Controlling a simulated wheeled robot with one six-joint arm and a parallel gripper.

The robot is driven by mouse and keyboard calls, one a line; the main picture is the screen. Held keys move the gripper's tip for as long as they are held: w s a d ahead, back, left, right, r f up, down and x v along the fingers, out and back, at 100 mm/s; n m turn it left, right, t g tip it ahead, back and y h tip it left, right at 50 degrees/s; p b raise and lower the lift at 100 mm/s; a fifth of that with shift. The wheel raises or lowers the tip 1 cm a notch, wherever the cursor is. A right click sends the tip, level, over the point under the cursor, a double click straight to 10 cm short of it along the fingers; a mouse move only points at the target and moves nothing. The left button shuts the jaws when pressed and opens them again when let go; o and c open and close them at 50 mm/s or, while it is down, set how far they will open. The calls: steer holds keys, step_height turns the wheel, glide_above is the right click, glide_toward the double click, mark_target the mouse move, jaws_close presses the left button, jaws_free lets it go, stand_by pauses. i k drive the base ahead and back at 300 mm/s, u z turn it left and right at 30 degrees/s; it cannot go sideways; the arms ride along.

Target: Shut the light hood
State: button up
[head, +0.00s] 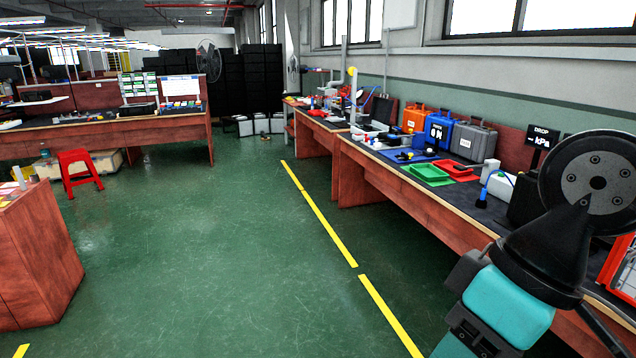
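I cannot make out for certain which thing is the light hood. A dark, tilted panel (381,110) stands raised at the back of the far part of the right-hand bench; it may be a lid or hood, but it is too small to tell. My arm, teal and black, reaches in at the lower right, in front of the near bench. Its fingertips cannot be made out, so whether my gripper is open or shut does not show.
The long right-hand bench (455,205) carries orange (414,118), blue (441,127) and grey (473,142) cases, a green tray (427,172) and a "DROP kPa" sign (542,137). A red stool (79,172) stands left. The green floor between is clear, with a dashed yellow line (327,227).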

mark_target(380, 109)
steer(key=z, duration=0.05)
steer(key=i, duration=2.1)
steer(key=z, duration=0.35)
steer(key=i, duration=2.65)
steer(key=z, duration=0.2)
steer(key=k, duration=0.6)
steer(key=u, duration=1)
steer(key=i, duration=1.55)
steer(key=u, duration=0.55)
steer(key=i, duration=1.65)
steer(key=z, duration=1.2)
steer(key=i, duration=1.2)
steer(key=z, duration=0.9)
